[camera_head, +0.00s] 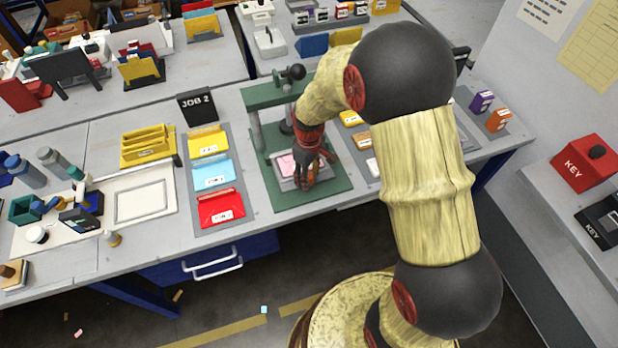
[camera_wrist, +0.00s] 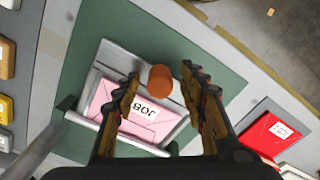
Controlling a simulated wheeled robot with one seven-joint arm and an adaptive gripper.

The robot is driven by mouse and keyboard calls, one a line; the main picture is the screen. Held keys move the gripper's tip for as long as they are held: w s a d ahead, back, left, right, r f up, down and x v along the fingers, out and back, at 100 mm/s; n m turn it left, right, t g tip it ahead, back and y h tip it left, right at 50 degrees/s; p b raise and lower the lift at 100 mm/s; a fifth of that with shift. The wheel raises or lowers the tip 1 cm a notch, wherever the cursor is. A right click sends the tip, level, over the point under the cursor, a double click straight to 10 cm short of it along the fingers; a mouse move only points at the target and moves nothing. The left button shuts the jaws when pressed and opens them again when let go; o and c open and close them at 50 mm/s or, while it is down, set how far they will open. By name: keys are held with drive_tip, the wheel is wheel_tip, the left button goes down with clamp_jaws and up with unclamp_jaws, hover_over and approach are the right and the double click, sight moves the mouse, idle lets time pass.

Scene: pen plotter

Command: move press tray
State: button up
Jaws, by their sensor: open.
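The press tray (camera_wrist: 104,67) is a grey metal tray on the green base of the press. It holds a pink piece marked JOB (camera_wrist: 150,117). An orange-brown round knob (camera_wrist: 160,79) stands at the tray's edge in the wrist view. My gripper (camera_wrist: 163,80) is open over the tray, with one finger on each side of the knob. I cannot tell whether the fingers touch it. In the head view the tray (camera_head: 286,184) is partly hidden by my gripper (camera_head: 309,182). The green press (camera_head: 270,95) rises behind the tray.
Yellow, light blue and red folders (camera_head: 221,208) lie on a grey strip left of the press. More small boxes (camera_head: 350,118) stand to its right, partly behind my arm. A black JOB 2 sign (camera_head: 197,105) stands behind the folders. The table's front edge is close to the green base.

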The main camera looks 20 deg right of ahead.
drive_tip(key=shift+f, duration=0.2)
drive_tip(key=shift+c, duration=0.6)
clamp_jaws()
